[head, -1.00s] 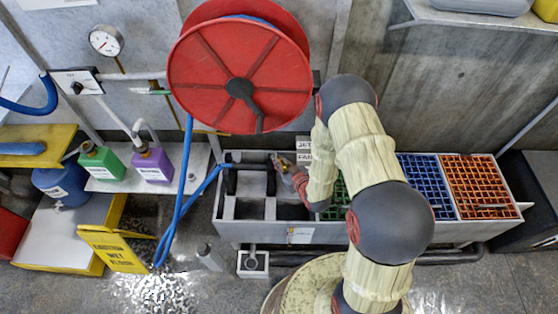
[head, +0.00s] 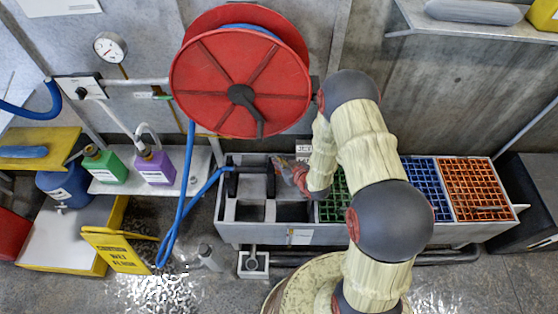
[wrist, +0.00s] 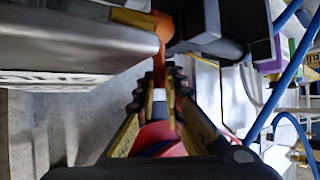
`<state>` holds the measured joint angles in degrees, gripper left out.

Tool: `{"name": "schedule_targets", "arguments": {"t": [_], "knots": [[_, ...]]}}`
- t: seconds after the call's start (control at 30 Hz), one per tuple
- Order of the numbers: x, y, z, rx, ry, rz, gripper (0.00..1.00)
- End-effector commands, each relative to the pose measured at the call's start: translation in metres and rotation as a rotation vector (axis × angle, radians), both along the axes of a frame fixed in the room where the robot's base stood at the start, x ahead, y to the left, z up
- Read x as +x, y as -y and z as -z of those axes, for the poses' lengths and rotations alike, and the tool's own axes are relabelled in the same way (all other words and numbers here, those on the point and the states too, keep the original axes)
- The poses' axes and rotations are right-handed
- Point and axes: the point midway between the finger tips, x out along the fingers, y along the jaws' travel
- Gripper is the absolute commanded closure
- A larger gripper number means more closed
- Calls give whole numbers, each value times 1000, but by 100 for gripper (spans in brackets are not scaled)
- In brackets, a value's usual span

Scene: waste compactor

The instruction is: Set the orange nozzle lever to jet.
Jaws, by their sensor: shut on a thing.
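The orange nozzle lever (wrist: 163,28) shows in the wrist view, with its round hub at the top and a thin arm running down between my fingertips. My gripper (wrist: 160,92) is shut on this arm. I cannot tell which label the lever points to.
The grey trough (head: 270,232) holds green, blue and orange grates (head: 480,185) on the right. A red hose reel (head: 240,75) hangs above, its blue hose (head: 176,215) dropping at the left. A yellow wet-floor sign (head: 120,250) stands at the lower left.

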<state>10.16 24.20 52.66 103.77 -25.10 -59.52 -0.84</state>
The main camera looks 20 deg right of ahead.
Motion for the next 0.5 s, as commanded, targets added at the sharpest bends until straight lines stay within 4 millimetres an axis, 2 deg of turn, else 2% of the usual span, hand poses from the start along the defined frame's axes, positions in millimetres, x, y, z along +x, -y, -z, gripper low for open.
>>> {"name": "schedule_targets", "arguments": {"t": [0.03, 0.5], "knots": [[4, 2, -7, 11, -35, 0, 100], [25, 9, 0, 118, -365, 1, 100]]}}
